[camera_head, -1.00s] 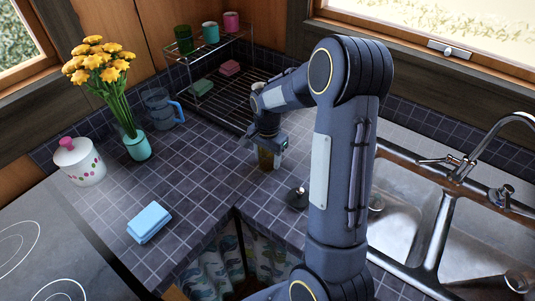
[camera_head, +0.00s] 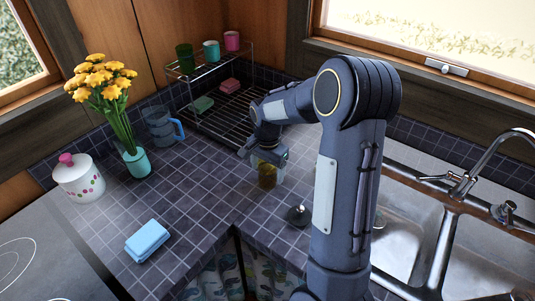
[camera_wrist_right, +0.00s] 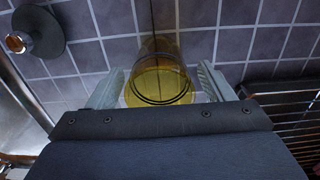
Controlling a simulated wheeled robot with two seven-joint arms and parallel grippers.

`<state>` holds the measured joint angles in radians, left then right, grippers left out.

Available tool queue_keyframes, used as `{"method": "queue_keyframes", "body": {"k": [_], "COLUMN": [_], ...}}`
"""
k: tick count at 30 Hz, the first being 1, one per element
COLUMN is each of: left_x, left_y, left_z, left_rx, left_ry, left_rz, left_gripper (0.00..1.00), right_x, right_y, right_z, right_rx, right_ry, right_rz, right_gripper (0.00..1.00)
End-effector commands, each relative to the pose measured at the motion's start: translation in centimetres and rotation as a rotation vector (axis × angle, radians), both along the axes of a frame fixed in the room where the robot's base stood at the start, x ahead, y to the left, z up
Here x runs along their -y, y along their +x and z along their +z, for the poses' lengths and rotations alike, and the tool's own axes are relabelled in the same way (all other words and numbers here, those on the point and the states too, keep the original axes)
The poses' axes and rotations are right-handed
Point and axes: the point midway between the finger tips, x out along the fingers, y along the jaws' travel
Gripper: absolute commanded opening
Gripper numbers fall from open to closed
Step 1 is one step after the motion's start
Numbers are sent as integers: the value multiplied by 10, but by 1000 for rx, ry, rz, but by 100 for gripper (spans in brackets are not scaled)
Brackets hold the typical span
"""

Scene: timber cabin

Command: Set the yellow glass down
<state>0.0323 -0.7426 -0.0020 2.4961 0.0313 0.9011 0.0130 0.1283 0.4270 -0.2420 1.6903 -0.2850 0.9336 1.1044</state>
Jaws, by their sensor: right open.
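The yellow glass (camera_head: 267,176) stands upright on the dark tiled counter (camera_head: 205,190), in front of the wire dish rack. My right gripper (camera_head: 268,160) is at the glass from above. In the right wrist view the glass (camera_wrist_right: 160,75) is between the two pale fingers (camera_wrist_right: 160,88) of my right gripper. The fingers are open, with a small gap on each side of the glass. My left gripper is not in view.
The wire dish rack (camera_head: 232,113) is behind. A black sink stopper (camera_head: 299,214) lies in front, also in the right wrist view (camera_wrist_right: 38,32), with the metal sink (camera_head: 410,235) to the right. A blue sponge (camera_head: 147,240), white jar (camera_head: 79,178), flower vase (camera_head: 137,163) and blue mug (camera_head: 160,125) are left.

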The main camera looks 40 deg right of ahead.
Motion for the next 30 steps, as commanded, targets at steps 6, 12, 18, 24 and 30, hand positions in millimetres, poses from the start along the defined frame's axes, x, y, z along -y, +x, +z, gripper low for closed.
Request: {"method": "queue_keyframes", "body": {"k": [6,12,18,24,30], "left_x": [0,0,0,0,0], "left_y": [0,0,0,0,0], "left_z": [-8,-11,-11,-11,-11], "left_rx": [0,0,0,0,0], "left_ry": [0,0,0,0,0], "left_rz": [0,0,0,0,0], "left_gripper": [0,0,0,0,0], "right_x": [0,0,-3,-37,-96], "right_y": [1,1,-5,-52,-128], "right_z": [49,83,100,125,137], "right_rx": [8,4,13,149,377], "right_ry": [-1,-1,11,96,130], "right_rz": [1,0,23,258,642], "right_gripper": [75,75,75,75,75]}}
